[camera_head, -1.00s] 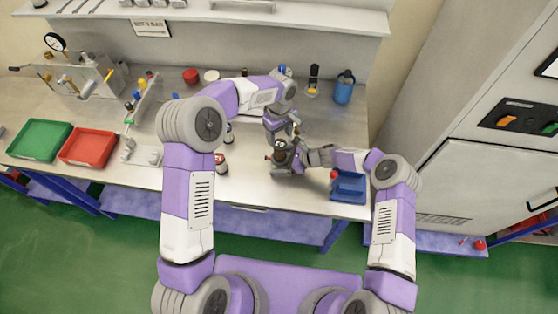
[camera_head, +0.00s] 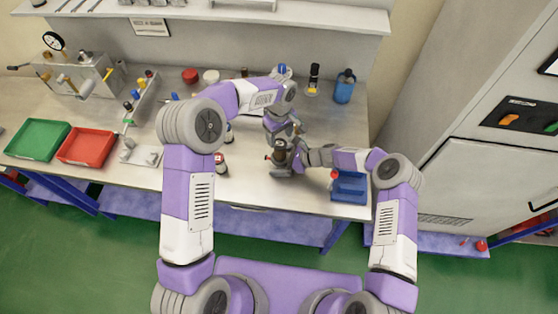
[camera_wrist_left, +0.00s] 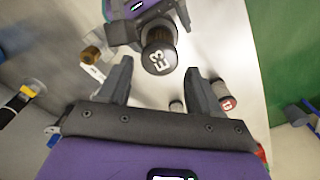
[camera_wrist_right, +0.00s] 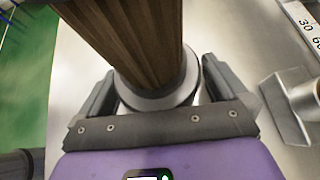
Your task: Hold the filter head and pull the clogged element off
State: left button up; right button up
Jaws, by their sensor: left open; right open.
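The filter (camera_head: 281,151) stands upright near the bench's front edge, right of centre. In the right wrist view its brown ribbed element (camera_wrist_right: 130,40) rises from a pale grey ring (camera_wrist_right: 158,98). My right gripper (camera_head: 298,157) is open at the filter's right side, one finger on either side of the ring. My left gripper (camera_head: 291,136) is open and above, behind the filter. In the left wrist view a dark round cap marked E3 (camera_wrist_left: 158,58) shows just beyond and between the open fingertips. Whether the fingers touch anything is unclear. The left arm hides part of the bench.
A blue bin (camera_head: 348,187) stands close on the right. A red-labelled canister (camera_head: 221,165) stands left of the filter. A red tray (camera_head: 86,147) and a green tray (camera_head: 37,140) lie far left. A blue jug (camera_head: 344,87) stands behind. The front bench centre has free room.

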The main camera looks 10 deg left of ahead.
jog(key=c, duration=0.9)
jog(key=shift+o, duration=0.2)
pick_arm(q)
jog(key=shift+f, duration=0.2)
pick_arm(e)
jog(key=shift+f, duration=0.1)
jog(key=shift+s+f, duration=0.15)
jog(key=shift+f, duration=0.05)
dwell(0.4)
pick_arm(q)
jog(key=shift+s, duration=0.1)
pick_arm(e)
jog(key=o, duration=0.9)
jog(key=shift+d, duration=0.1)
jog(key=shift+c, duration=0.2)
jog(key=shift+r, duration=0.1)
jog(key=shift+w, duration=0.2)
